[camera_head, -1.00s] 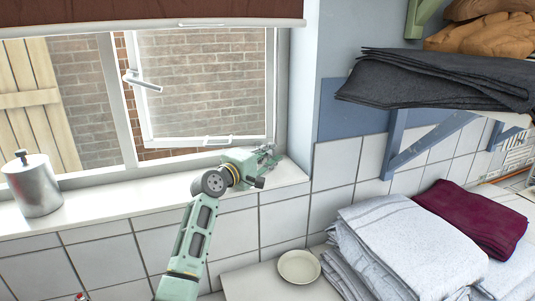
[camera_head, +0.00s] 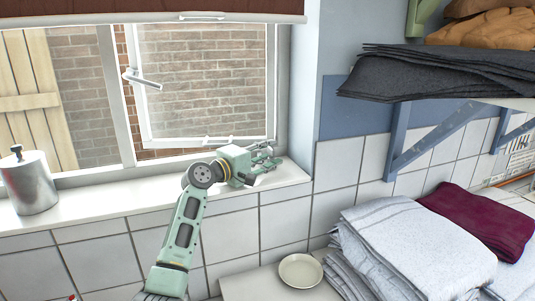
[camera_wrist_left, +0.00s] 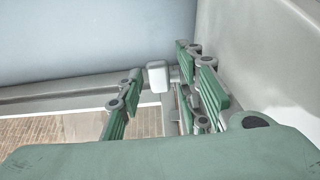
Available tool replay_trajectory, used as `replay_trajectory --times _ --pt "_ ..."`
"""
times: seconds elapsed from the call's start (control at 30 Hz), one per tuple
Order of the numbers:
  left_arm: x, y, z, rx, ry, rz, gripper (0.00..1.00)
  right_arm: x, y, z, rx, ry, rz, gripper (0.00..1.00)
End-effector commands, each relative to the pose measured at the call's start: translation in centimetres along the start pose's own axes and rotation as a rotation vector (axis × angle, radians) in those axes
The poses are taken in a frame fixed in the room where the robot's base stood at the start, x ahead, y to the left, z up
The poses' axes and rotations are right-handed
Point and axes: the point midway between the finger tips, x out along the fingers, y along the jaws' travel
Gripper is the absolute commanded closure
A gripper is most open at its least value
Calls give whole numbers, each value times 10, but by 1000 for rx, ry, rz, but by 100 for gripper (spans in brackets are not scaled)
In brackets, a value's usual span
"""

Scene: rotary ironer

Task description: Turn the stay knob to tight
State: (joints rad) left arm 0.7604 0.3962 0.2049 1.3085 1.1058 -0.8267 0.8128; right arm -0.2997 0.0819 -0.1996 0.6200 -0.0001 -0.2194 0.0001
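My left gripper (camera_head: 263,156) is at the right end of the window sill, by the lower right corner of the open window sash (camera_head: 205,85). In the left wrist view its two green fingers (camera_wrist_left: 165,95) are apart. A small pale block, which looks like the stay knob (camera_wrist_left: 157,76), shows between them, nearer the right finger. I cannot tell whether either finger touches it. In the head view the knob is too small or hidden behind the gripper to make out. My right gripper is not in view.
A metal canister (camera_head: 30,183) stands on the sill (camera_head: 120,213) at the left. A window handle (camera_head: 142,79) sticks out from the frame. A small plate (camera_head: 300,270) and folded towels (camera_head: 415,245) lie below right. A shelf with dark cloth (camera_head: 440,80) is at upper right.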

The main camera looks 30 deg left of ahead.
Motion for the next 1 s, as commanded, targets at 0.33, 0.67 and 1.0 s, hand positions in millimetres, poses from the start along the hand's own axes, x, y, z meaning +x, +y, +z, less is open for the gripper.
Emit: replay_trajectory --times 0.33,0.67,1.0 --pt "-2 1 0 -1 1 2 62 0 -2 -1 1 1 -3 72" --pt "-54 -1 0 3 2 -2 62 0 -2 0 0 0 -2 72" --pt "-112 -1 -1 -1 1 0 62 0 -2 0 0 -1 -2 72"
